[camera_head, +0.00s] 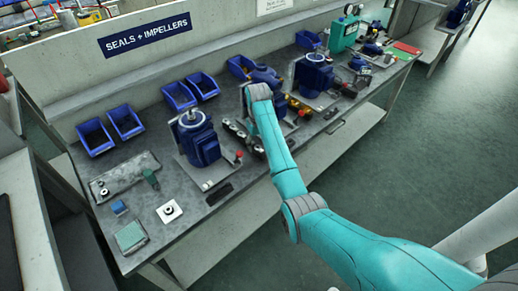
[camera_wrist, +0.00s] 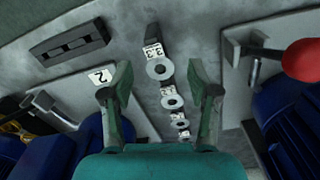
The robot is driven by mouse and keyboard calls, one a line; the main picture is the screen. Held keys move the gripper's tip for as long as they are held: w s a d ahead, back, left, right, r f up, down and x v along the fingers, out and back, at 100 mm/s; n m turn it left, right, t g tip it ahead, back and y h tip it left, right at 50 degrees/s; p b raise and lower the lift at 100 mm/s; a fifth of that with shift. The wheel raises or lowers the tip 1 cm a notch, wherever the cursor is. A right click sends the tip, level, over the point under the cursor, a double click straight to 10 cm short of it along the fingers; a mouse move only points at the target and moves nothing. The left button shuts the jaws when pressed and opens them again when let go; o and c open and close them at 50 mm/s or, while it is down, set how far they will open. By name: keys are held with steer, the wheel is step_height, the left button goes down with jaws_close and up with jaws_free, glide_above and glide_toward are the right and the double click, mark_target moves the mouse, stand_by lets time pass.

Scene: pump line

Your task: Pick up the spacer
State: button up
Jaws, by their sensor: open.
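Several grey ring-shaped spacers stand in a row in the wrist view. The topmost spacer (camera_wrist: 160,68) sits by a white number tag, with another spacer (camera_wrist: 171,101) just below it. My gripper (camera_wrist: 158,70) is open, with one finger on each side of the row. Nothing is held between the fingers, and I cannot tell the height gap to the rings. In the head view, a dark row of small parts (camera_head: 236,131) lies left of my wrist; my gripper is not clearly visible there.
Blue pumps stand on both sides, including the left pump (camera_head: 201,142) in the head view. A red knob (camera_wrist: 303,60) is close at the right in the wrist view. A dark slotted block (camera_wrist: 70,42) lies upper left. Blue bins (camera_head: 179,96) line the bench back.

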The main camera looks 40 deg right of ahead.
steer(key=shift+c, duration=0.2)
steer(key=c, duration=0.8)
steer(key=shift+c, duration=0.2)
